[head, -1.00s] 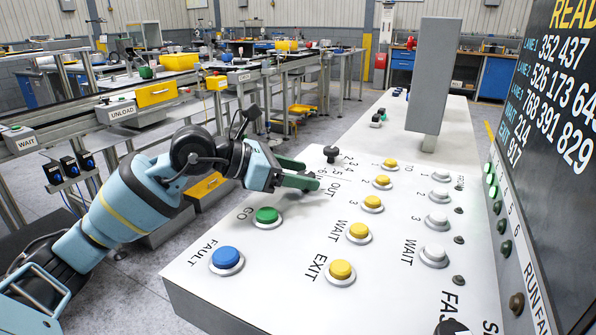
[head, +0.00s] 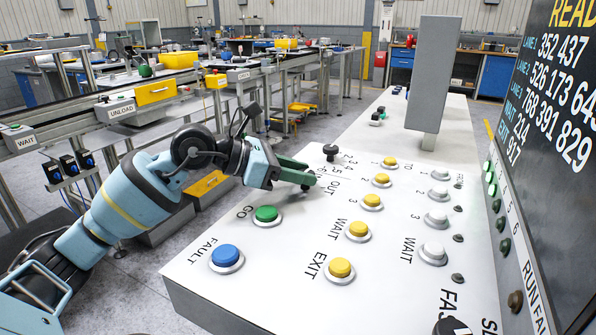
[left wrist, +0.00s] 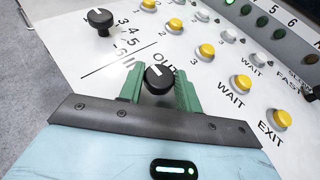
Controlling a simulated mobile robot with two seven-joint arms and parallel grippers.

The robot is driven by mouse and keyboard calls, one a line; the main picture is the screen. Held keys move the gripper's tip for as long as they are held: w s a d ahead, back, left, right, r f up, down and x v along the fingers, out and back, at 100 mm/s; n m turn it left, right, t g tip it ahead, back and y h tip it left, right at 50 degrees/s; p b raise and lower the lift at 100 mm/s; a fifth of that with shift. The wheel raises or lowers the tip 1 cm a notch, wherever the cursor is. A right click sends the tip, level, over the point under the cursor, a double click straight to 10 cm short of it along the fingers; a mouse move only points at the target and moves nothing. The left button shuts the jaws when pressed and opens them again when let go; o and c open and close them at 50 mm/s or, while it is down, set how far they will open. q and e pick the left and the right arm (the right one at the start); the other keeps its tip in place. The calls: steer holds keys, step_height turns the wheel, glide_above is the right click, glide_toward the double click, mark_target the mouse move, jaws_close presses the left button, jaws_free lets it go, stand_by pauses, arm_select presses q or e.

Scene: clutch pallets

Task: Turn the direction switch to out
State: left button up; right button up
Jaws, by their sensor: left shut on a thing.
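The direction switch is a black round knob with a white mark (left wrist: 158,80), in the left wrist view, beside the printed labels OUT and IN. My left gripper (head: 305,176) is shut on this knob, with one green finger on each side of it in the left wrist view (left wrist: 160,92). The white mark lies on the knob's upper side there; its exact setting is hard to tell. In the head view the fingers largely hide the knob. The OUT label (head: 334,188) shows just right of the fingertips. My right gripper is not in view.
A second black knob (head: 331,152) stands close behind, by a row of numbers; it also shows in the left wrist view (left wrist: 100,20). A green GO button (head: 267,214), a blue FAULT button (head: 226,257) and yellow buttons surround the arm. A grey post (head: 432,75) rises behind.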

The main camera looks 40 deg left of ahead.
arm_select(q)
steer(key=m+g+h, duration=0.3)
steer(key=shift+w+a+r+p, duration=0.15)
steer(key=shift+w+a+p, duration=0.1)
steer(key=shift+p, duration=0.15)
steer(key=m+g+h, duration=0.1)
steer(key=m+g, duration=0.1)
steer(key=m, duration=0.1)
steer(key=shift+w+g+h+p, duration=0.15)
steer(key=shift+g+h+p, duration=0.15)
steer(key=shift+p, duration=0.05)
steer(key=m+g+h, duration=0.1)
steer(key=m+g, duration=0.1)
steer(key=shift+w+m+g, duration=0.15)
steer(key=shift+m+g, duration=0.15)
steer(key=shift+g, duration=0.1)
steer(key=shift+w+m+g+b, duration=0.1)
steer(key=shift+m+g+b, duration=0.2)
steer(key=shift+m+g, duration=0.9)
steer(key=shift+g, duration=0.3)
steer(key=shift+f, duration=0.2)
steer(key=o, duration=1)
steer(key=shift+a, duration=0.15)
